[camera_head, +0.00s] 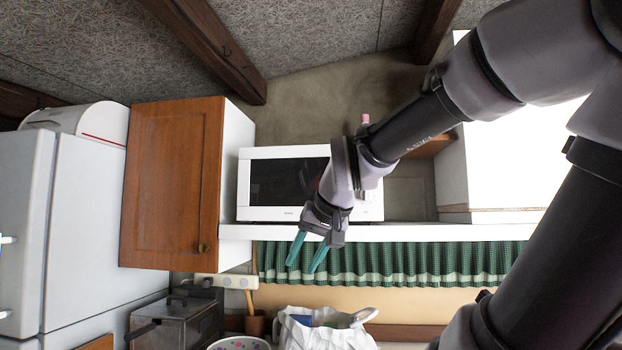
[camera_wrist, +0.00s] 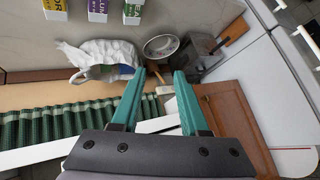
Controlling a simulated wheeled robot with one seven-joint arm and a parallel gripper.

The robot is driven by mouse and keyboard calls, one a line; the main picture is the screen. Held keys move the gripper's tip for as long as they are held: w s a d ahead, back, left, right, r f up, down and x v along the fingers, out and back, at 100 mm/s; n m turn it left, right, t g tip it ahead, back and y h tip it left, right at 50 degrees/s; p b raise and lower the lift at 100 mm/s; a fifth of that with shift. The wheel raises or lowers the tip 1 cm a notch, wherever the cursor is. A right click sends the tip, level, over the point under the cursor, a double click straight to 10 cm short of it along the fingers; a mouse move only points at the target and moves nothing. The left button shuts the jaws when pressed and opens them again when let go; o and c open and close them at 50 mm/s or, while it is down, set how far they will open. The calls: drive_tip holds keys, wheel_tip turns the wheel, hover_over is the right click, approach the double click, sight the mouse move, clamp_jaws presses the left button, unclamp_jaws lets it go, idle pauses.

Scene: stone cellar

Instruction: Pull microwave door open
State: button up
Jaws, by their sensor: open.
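The white microwave (camera_head: 257,213) stands on a white shelf in the middle of the head view. Its dark door window (camera_head: 283,182) faces me and the door looks shut. My arm crosses in front of its right part and hides some of the door edge and panel. My gripper (camera_head: 305,267) is open and empty, with its teal fingers pointing down in front of the green curtain, below the microwave and apart from it. In the wrist view my gripper (camera_wrist: 157,75) shows both fingers spread with nothing between them. The microwave is not seen there.
A wooden cabinet door (camera_head: 170,180) is left of the microwave. The white shelf (camera_head: 400,233) runs above a green checked curtain (camera_head: 385,262). A white bag (camera_head: 325,335) and a metal appliance (camera_head: 175,322) are below. A white fridge (camera_head: 90,220) stands at far left.

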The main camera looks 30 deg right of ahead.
drive_tip(key=w+d+r+t+h, duration=0.4)
drive_tip(key=w+d+r, duration=0.3)
drive_tip(key=d+r, duration=0.3)
drive_tip(key=w+d+r+t+h, duration=0.4)
drive_tip(key=w+d+r, duration=0.35)
drive_tip(key=r, duration=0.45)
drive_tip(key=x, duration=1)
drive_tip(key=shift+d, duration=0.4)
drive_tip(key=shift+s+f, duration=0.1)
drive_tip(key=shift+s, duration=0.05)
clamp_jaws()
